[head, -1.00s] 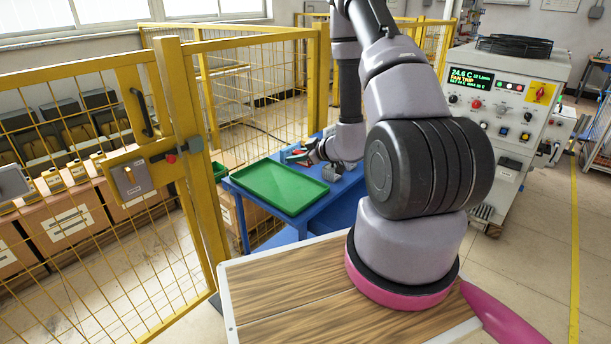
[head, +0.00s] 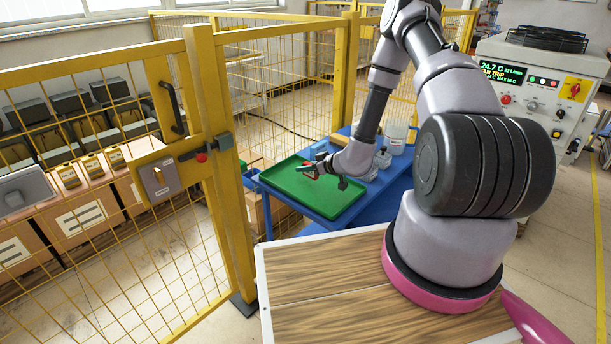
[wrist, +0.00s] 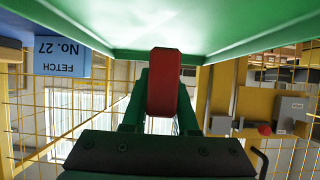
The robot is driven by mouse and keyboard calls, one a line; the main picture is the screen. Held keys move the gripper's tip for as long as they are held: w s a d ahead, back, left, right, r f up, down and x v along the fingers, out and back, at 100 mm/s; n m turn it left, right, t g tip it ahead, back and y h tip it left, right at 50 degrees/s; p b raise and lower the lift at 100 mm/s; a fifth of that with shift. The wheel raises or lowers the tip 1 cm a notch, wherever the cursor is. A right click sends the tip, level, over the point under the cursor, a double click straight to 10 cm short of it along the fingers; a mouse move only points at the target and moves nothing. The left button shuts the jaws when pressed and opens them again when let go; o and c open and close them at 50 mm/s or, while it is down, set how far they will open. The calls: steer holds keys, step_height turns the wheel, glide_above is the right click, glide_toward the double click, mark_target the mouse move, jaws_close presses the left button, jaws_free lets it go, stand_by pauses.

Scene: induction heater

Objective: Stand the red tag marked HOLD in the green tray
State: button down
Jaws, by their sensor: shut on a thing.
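The green tray (head: 318,204) lies on the blue table, and in the wrist view its green surface (wrist: 240,22) fills the top. My gripper (head: 312,166) is low over the tray's far right part. It is shut on the red tag (wrist: 163,65), which stands out between the two fingers in the wrist view. Only a small bit of the red tag (head: 311,174) shows in the head view. Its far end is close to the tray's surface; I cannot tell if they touch. The HOLD marking is not readable.
The blue table (head: 387,203) carries grey items and a pale container (head: 396,136) right of the tray. A blue label reading FETCH No. 27 (wrist: 62,58) shows upside down. Yellow mesh fencing (head: 225,170) stands left of the table. The tray's near left part is bare.

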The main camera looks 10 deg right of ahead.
mark_target(305, 174)
steer(key=shift+f, duration=1.45)
steer(key=shift+f, duration=0.1)
steer(key=c, duration=0.7)
jaws_free()
